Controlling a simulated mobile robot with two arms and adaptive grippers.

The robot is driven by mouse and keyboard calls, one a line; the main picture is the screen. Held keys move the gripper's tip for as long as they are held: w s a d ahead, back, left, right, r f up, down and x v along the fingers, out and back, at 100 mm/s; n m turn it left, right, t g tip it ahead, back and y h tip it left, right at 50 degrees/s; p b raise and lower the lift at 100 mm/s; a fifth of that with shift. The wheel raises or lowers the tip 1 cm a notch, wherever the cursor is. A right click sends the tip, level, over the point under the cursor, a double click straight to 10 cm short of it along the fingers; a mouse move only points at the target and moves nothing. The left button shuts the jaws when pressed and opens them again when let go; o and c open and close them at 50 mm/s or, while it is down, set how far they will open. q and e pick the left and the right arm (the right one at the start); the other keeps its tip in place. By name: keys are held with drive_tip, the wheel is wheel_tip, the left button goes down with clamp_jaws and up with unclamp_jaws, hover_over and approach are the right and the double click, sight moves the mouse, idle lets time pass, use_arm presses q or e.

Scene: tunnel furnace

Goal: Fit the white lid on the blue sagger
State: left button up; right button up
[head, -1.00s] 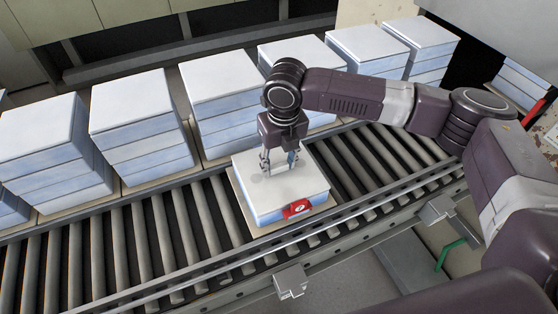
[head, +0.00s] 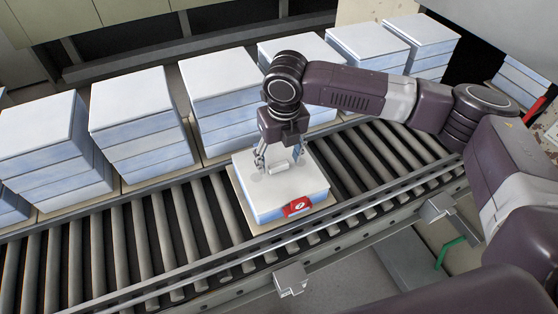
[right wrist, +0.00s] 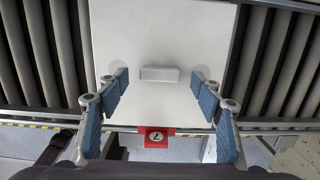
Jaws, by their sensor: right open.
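The white lid (head: 300,185) lies flat on top of the blue sagger (head: 265,215) on the roller conveyor, its edges looking about even with the sagger's sides. A small white block-shaped handle (right wrist: 158,74) stands in the middle of the lid. My right gripper (head: 279,158) is just above the lid, open and empty. In the right wrist view its two blue-padded fingers are spread wide either side of the handle, apart from it. A red tag with a white disc (head: 298,207) is on the sagger's front side. My left gripper is not in view.
The sagger stands on a thin tan plate (head: 245,212) on the rollers. A metal rail (head: 160,285) runs along the conveyor's near side. Several stacks of blue saggers with white tops (head: 140,115) stand in a row behind. The rollers left and right of the sagger are clear.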

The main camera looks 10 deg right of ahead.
wheel_tip(320, 180, up, 10)
drive_tip(key=s, duration=0.1)
drive_tip(key=shift+r, duration=0.25)
drive_tip(key=shift+s+d, duration=0.1)
drive_tip(key=shift+s, duration=0.1)
